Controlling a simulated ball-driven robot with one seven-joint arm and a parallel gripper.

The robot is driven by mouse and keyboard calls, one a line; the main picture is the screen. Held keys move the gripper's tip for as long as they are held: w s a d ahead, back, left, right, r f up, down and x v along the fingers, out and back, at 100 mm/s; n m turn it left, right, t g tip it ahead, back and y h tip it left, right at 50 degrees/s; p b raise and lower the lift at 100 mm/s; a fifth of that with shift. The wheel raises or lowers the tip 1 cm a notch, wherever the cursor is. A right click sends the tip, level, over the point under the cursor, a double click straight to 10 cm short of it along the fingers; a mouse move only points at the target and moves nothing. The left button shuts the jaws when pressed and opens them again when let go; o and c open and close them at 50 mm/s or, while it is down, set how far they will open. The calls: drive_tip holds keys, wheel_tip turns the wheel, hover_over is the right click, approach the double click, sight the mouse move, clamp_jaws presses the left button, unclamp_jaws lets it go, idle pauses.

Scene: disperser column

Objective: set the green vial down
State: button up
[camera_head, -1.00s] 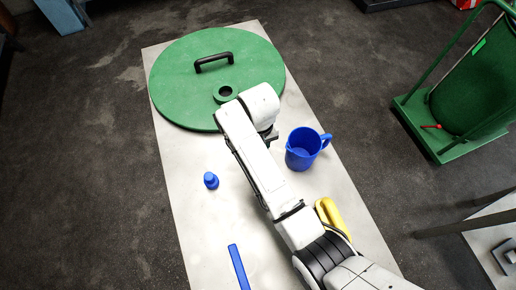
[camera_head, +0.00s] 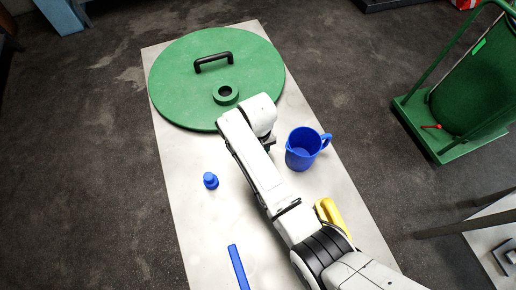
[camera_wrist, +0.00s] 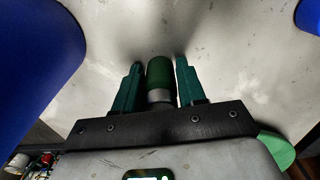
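My gripper (camera_wrist: 159,68) shows in the wrist view with its two teal fingers on either side of the green vial (camera_wrist: 160,74). The fingers look shut on the vial. The vial has a dark green body and a grey band at the end nearest the wrist. The pale table surface lies beyond it; I cannot tell whether the vial touches it. In the head view my arm hides the vial, and only a dark bit of my gripper (camera_head: 270,140) shows, left of the blue mug and just in front of the green disc.
The blue mug (camera_head: 303,148) stands close to the right of my gripper. A green disc (camera_head: 180,80) with a black handle covers the table's far end. A small blue bottle (camera_head: 210,181), a blue bar (camera_head: 238,267) and a yellow object (camera_head: 332,215) are nearer. The table's (camera_head: 190,215) left middle is mostly clear.

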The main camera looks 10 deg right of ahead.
drive_tip(key=shift+o, duration=1.4)
drive_tip(key=shift+r, duration=0.1)
